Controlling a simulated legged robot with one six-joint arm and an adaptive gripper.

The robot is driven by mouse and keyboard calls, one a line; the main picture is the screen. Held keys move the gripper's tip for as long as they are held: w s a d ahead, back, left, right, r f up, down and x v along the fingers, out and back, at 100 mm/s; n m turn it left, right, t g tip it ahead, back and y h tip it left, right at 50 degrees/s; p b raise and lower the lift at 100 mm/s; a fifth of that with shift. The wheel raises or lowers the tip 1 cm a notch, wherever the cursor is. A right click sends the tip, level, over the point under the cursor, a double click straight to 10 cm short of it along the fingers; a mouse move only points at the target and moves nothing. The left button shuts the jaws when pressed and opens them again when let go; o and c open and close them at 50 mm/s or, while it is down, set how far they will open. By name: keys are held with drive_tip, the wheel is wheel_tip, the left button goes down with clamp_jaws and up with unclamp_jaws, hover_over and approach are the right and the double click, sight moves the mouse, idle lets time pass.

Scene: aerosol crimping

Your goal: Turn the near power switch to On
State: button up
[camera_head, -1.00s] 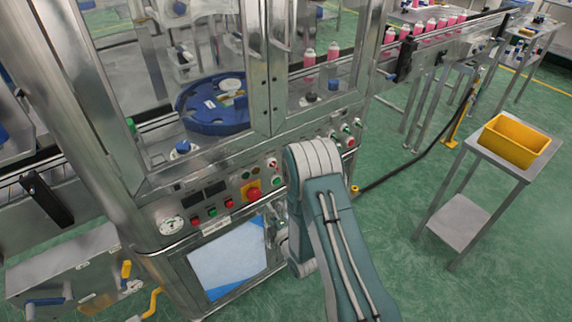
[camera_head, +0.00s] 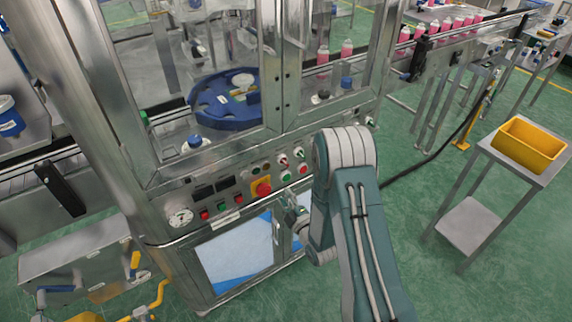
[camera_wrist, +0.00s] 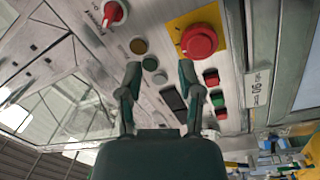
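A red rotary switch (camera_wrist: 115,13) on a white base shows at the top left of the wrist view, on the machine's control panel (camera_wrist: 150,22). Lettering beside it seems to read "POWER"; its set position is unclear. In the head view, small red-and-white rotary switches (camera_head: 283,160) sit near the panel's right end; which one matches is unclear. My gripper (camera_wrist: 160,72) is open and empty, its two fingers apart in front of the panel. The rotary switch is beyond and left of the fingers. In the head view my arm mostly hides the gripper.
A red emergency button (camera_wrist: 199,41) on a yellow plate is right of the fingers. Several red, green and black buttons sit below it. Glass doors and steel frames rise above the panel. A yellow bin (camera_head: 530,143) stands on a side table (camera_head: 470,223) at right.

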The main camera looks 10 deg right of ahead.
sight(286, 164)
drive_tip(key=d+r+m+g+y, duration=0.1)
drive_tip(key=d+r+m, duration=0.4)
drive_tip(key=d+m, duration=0.15)
drive_tip(key=x, duration=0.5)
drive_tip(key=a+x, duration=0.1)
drive_tip(key=x, duration=0.4)
clamp_jaws()
